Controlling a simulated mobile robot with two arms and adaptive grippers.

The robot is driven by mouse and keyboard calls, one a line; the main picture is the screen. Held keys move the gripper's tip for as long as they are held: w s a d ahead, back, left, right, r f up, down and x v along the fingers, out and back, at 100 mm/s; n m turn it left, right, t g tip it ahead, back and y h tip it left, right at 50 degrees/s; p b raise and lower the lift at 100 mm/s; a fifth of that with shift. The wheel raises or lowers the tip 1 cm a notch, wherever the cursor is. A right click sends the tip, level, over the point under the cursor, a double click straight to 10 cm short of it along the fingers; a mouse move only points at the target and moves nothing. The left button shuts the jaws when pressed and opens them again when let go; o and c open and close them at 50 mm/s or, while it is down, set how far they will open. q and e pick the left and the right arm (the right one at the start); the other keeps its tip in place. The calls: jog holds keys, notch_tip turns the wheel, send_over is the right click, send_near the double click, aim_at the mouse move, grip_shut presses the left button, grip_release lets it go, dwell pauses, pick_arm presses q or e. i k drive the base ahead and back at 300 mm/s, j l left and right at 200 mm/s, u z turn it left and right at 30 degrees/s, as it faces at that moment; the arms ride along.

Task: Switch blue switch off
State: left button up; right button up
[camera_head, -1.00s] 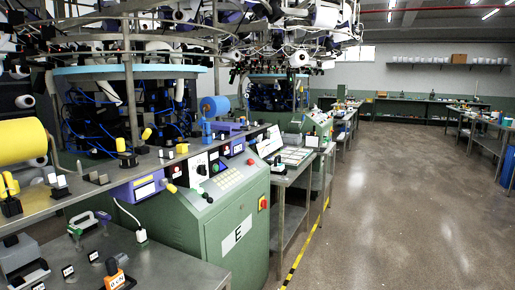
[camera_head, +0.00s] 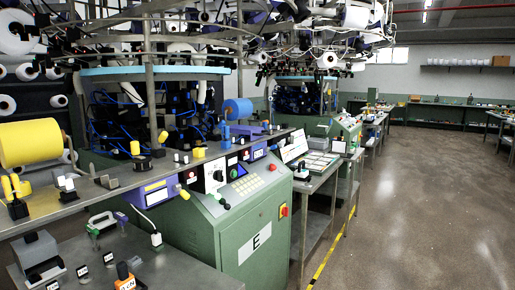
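A small upright blue piece (camera_head: 226,132), which may be the blue switch, stands on the long metal shelf in front of a blue spool (camera_head: 238,108). It is too small to tell its position, on or off. A row of panels with knobs and buttons (camera_head: 215,178) runs along the shelf edge above the green cabinet marked E (camera_head: 262,238). A blue-violet box with a pale display (camera_head: 157,191) sits at its left end. Neither of my grippers is in view.
A yellow spool (camera_head: 30,142) lies above the shelf at left. A metal table (camera_head: 185,265) with small tools fills the lower left. A red button on a yellow plate (camera_head: 283,211) is on the cabinet's side. The floor (camera_head: 420,220) at right is clear.

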aim_at(266, 149)
jog(key=i+l+u, duration=0.1)
jog(key=i+u, duration=0.15)
jog(key=u, duration=0.2)
jog(key=i+l+u, duration=0.2)
jog(key=u, duration=0.2)
jog(key=i+l+u, duration=0.1)
jog(key=i+l, duration=0.25)
jog(key=i+l+u, duration=0.1)
jog(key=i+l, duration=0.25)
jog(key=l, duration=0.25)
jog(key=i+l+u, duration=0.1)
jog(key=i+l, duration=0.25)
jog(key=l, duration=0.15)
